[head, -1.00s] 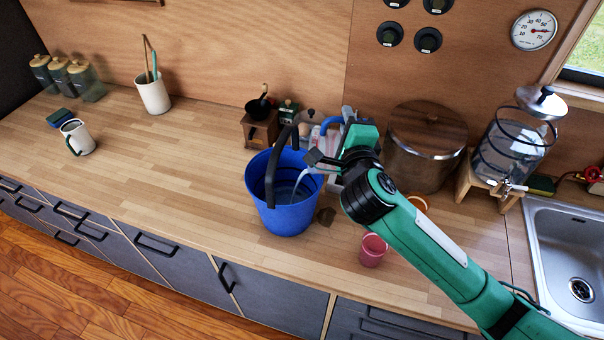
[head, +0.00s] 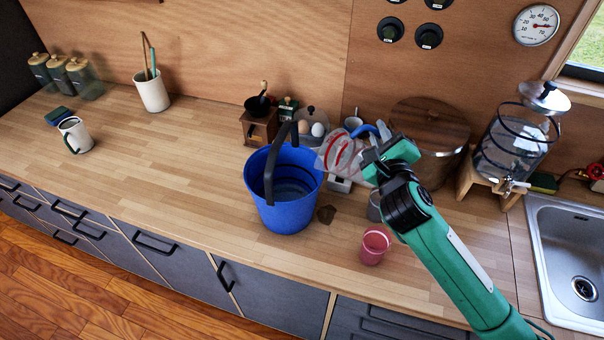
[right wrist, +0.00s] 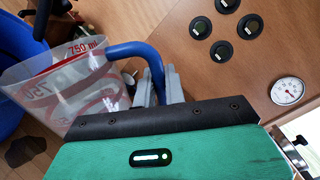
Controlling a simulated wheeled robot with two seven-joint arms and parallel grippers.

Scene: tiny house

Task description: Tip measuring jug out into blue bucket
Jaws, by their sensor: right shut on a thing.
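The clear measuring jug (head: 337,152) with red markings is to the right of the blue bucket (head: 285,207), above the counter and tilted. It looks empty. My right gripper (head: 371,138) is shut on its blue handle, which shows clearly in the right wrist view (right wrist: 150,62). The jug's clear body (right wrist: 75,85) with a "750 ml" mark is beside the gripper there. The bucket stands upright on the counter with its dark handle raised; liquid seems to lie inside. Part of the bucket shows at the left of the wrist view (right wrist: 10,75). My left gripper is not in view.
A pink cup (head: 374,246) and a grey cup (head: 376,206) stand below my right arm. A coffee grinder (head: 261,124), eggs under a dome and a wooden-lidded pot (head: 428,125) stand behind. A brown patch (head: 326,214) lies beside the bucket.

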